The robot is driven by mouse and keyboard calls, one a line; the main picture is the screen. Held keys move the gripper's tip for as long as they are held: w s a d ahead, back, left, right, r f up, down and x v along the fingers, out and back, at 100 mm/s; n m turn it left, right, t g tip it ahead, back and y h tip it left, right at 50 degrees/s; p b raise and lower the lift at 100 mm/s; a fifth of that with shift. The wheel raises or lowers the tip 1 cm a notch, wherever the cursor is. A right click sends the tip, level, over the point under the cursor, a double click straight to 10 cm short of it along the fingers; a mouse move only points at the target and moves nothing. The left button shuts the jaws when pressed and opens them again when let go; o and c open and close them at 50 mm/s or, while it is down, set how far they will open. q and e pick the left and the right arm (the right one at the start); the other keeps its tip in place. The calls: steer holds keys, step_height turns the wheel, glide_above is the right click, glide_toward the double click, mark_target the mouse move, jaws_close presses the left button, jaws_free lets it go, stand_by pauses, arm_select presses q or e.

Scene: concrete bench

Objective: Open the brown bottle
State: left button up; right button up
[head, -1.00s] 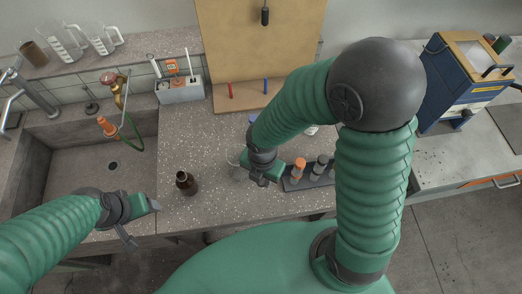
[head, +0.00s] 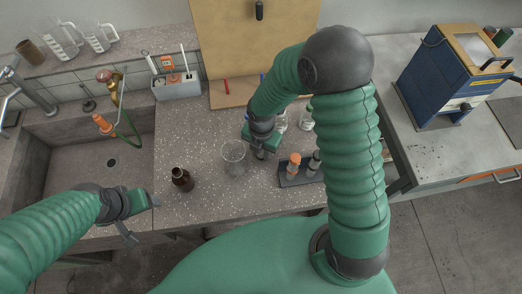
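The brown bottle (head: 181,180) stands on the speckled bench, just right of the sink. Its dark neck points up; whether a cap is on it is too small to tell. My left gripper (head: 144,221) is open and empty, left of and nearer than the bottle, apart from it. My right gripper (head: 262,153) hangs over the bench well to the right of the bottle, beside a clear glass beaker (head: 234,153). Its fingers are small and partly hidden by its own body, so I cannot tell if it is open or shut.
A dark rack (head: 299,176) with an orange-topped item stands right of the beaker. Clear glassware (head: 306,120) stands behind it. The sink (head: 75,168) with a hose tap lies left. Bench around the bottle is clear.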

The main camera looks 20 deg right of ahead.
steer(key=o, duration=0.4)
steer(key=shift+o, duration=0.2)
steer(key=shift+a, duration=0.15)
